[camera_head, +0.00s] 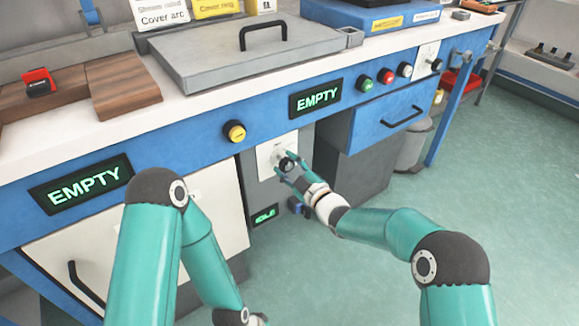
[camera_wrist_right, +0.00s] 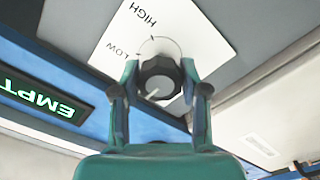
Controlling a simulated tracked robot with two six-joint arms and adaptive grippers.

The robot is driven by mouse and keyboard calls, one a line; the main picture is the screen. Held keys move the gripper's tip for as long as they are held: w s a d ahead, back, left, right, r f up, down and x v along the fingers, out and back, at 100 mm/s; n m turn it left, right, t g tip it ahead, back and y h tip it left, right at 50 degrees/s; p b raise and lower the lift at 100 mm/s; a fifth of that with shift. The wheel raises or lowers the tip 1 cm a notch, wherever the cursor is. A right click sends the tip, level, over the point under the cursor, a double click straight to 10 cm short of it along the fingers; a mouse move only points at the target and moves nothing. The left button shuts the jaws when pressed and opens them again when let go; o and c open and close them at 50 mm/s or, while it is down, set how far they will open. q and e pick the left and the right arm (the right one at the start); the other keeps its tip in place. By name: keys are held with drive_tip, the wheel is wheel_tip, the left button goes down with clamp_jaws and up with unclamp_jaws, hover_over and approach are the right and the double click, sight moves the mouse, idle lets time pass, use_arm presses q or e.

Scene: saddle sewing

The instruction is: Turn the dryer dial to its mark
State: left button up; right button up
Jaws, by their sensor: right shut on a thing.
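The dryer dial is a dark, ridged knob (camera_wrist_right: 158,78) on a white plate (camera_wrist_right: 190,32) marked HIGH and LOW. A thin arc is printed on the plate beside the knob. A pale line on the knob's face points to the picture's lower left in the right wrist view. My right gripper (camera_wrist_right: 159,83) is shut on the dial, with one finger on each side. In the head view the same gripper (camera_head: 284,170) reaches the plate (camera_head: 267,158) on the front of the bench and partly covers the dial. My left arm hangs low, its gripper outside the picture.
A yellow button (camera_head: 234,131) is left of the plate. Two EMPTY displays (camera_head: 315,98) and a small green-lettered display (camera_head: 265,215) are on the front. Green, red and white buttons (camera_head: 386,76) sit above a blue drawer (camera_head: 377,122). Open floor (camera_head: 470,190) lies to the right.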

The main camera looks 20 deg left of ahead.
drive_tip(key=shift+a+f, duration=0.1)
drive_tip(key=shift+m+b, duration=0.5)
drive_tip(key=shift+m, duration=0.6)
drive_tip(key=m, duration=0.2)
drive_tip(key=shift+a+m+b, duration=0.1)
drive_tip(key=shift+m+b, duration=0.2)
drive_tip(key=m, duration=0.2)
drive_tip(key=shift+m, duration=2.2)
drive_tip(key=o, duration=1.1)
drive_tip(key=shift+o, duration=0.3)
